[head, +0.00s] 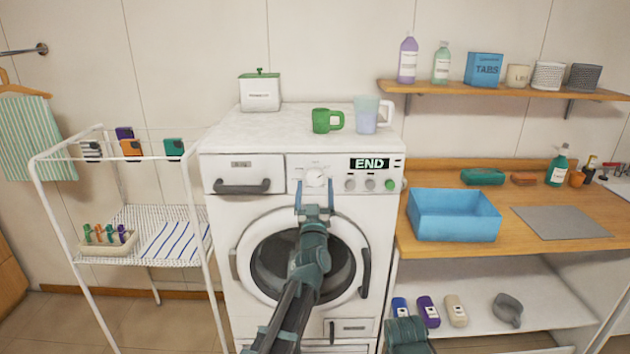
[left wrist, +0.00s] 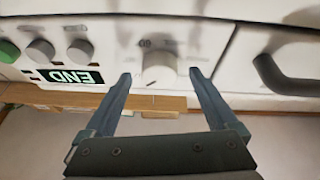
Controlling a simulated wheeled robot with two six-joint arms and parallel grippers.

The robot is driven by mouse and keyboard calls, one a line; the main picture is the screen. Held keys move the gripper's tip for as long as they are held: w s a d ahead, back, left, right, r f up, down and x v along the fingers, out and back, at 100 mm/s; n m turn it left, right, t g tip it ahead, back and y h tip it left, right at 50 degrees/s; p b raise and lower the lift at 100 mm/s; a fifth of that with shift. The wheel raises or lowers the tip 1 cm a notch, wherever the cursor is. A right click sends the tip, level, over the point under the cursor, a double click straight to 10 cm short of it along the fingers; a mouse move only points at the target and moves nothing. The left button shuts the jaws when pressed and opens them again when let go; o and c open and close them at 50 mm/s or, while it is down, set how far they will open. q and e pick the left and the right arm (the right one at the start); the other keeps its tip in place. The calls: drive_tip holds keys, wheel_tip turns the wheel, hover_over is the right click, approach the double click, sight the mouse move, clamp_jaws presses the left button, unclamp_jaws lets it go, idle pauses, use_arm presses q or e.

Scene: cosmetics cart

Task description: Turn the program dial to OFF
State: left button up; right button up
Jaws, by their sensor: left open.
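The program dial (head: 316,178) is a round white knob on the washing machine's front panel, left of the display (head: 370,163), which reads END. The dial also shows in the left wrist view (left wrist: 158,68), which is upside down; small marks surround it, and its exact setting is too blurred to tell. My left gripper (head: 315,188) is open in front of the panel. In the left wrist view its fingers (left wrist: 160,76) stand on either side of the dial, with a gap on each side. A dark part of my right arm shows at the bottom of the head view, without its fingers.
Small grey knobs (head: 350,185) and a green button (head: 390,184) sit right of the dial. A drawer handle (head: 242,186) juts out to its left. A green mug (head: 327,121) and a pitcher (head: 367,114) stand on top. A drying rack (head: 70,205) stands left.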

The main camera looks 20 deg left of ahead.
use_arm(q)
drive_tip(key=shift+w+a+r, duration=0.15)
drive_tip(key=shift+w+r, duration=0.15)
drive_tip(key=shift+w, duration=0.3)
drive_tip(key=shift+c, duration=0.2)
drive_tip(key=c, duration=1.3)
drive_tip(key=shift+n, duration=0.4)
